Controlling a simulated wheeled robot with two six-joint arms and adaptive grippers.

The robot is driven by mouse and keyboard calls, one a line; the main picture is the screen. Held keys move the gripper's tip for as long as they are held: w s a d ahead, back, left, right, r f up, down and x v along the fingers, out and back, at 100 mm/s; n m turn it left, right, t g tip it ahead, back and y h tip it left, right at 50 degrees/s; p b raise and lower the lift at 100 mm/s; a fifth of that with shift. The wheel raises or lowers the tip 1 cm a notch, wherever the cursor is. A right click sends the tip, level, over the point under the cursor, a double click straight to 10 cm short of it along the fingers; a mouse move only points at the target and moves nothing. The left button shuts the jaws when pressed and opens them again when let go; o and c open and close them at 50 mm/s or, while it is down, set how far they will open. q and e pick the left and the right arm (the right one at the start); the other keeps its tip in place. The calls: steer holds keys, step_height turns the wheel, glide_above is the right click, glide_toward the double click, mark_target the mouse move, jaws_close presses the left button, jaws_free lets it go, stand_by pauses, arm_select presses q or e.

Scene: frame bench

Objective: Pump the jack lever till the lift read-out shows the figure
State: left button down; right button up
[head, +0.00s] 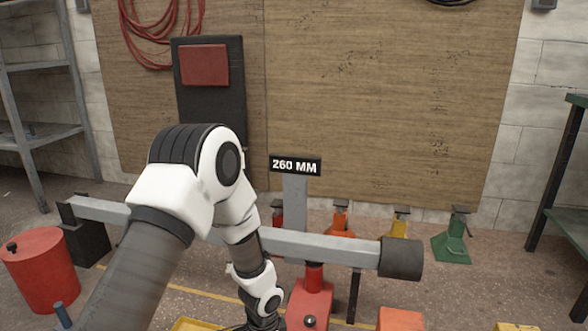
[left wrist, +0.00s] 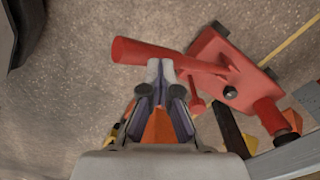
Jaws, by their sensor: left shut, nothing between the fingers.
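The red jack (head: 310,300) stands on the floor under a grey beam (head: 320,246), its ram close to the beam's underside. In the left wrist view, the jack body (left wrist: 212,52) lies at the upper right and its thick red lever (left wrist: 145,52) extends left from it. My left gripper (left wrist: 160,66) is shut and empty, its fingertips beside the lever; I cannot tell whether they touch. In the head view my left arm reaches down before the beam and its fingers are hidden. A black sign (head: 295,166) on a grey post reads "260 MM". My right gripper is out of view.
Red, orange, yellow and green stands (head: 453,240) line the back. A red drum (head: 40,268) is at the left, and an orange block (head: 400,319) at the front right. The beam ends in a dark cylinder (head: 401,259). Bare floor shows at the right.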

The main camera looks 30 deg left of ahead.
arm_select(q)
step_height(320, 180, down, 9)
steer(key=b, duration=0.6)
step_height(320, 180, up, 9)
steer(key=p, duration=1)
steer(key=shift+s+r, duration=0.1)
steer(key=shift+r, duration=0.05)
steer(key=shift+f, duration=0.2)
step_height(320, 180, down, 9)
steer(key=b, duration=0.8)
step_height(320, 180, up, 9)
steer(key=p, duration=0.9)
steer(key=shift+p, duration=0.3)
steer(key=shift+r, duration=0.1)
